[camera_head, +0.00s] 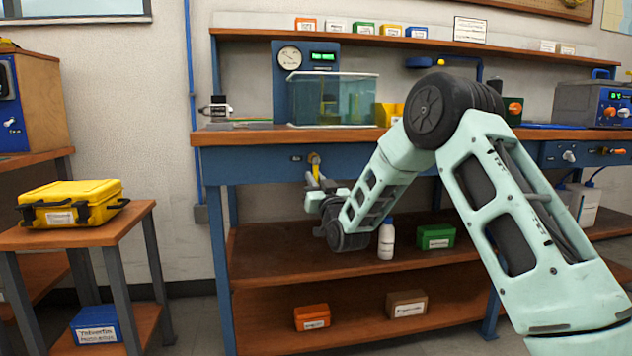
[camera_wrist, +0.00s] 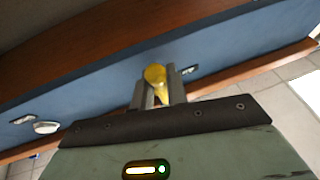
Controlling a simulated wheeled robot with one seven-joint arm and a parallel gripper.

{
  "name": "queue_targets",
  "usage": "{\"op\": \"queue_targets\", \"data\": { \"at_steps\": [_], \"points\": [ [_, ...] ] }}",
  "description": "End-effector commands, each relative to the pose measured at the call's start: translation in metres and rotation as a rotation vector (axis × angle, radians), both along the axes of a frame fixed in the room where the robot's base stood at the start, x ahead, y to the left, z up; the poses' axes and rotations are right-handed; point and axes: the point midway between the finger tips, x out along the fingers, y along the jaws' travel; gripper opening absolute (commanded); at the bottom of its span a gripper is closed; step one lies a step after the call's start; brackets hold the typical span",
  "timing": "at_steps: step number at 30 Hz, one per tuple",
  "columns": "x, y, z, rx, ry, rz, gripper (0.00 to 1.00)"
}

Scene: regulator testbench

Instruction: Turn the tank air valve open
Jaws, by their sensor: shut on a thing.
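The tank air valve is a yellow handle (camera_head: 315,160) on the blue front panel of the workbench, below the glass tank. It also shows in the wrist view as a yellow knob (camera_wrist: 156,76). My gripper (camera_head: 314,178) reaches up to it from below. In the wrist view my gripper's two grey fingers (camera_wrist: 157,92) stand on either side of the yellow handle and are shut on it. Part of the handle is hidden between the fingers. The pipe or fitting behind the handle cannot be made out.
A water tank (camera_head: 340,100) stands on the workbench (camera_head: 260,137) above the valve. A white bottle (camera_head: 386,241) and a green box (camera_head: 436,236) are on the shelf below, near my arm. A yellow case (camera_head: 70,203) sits on a side table at left.

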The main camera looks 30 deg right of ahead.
Motion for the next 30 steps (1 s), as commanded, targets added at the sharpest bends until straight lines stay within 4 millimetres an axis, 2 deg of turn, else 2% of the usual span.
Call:
{"op": "queue_targets", "data": {
  "at_steps": [3,4,6,15,19,23,30],
  "points": [
    [0.0,0.0,-0.001,0.002,0.003,0.001,0.0],
    [0.0,0.0,-0.001,0.002,0.003,0.002,0.18],
    [0.0,0.0,-0.001,0.002,0.002,0.002,0.37],
    [-0.001,0.0,-0.001,0.0,0.001,0.001,0.37],
    [-0.009,0.001,-0.004,-0.001,0.003,0.002,0.37],
    [-0.029,0.003,-0.011,0.0,0.006,0.002,0.37],
    [-0.082,0.008,-0.034,0.0,0.007,0.003,0.37]
  ]
}}
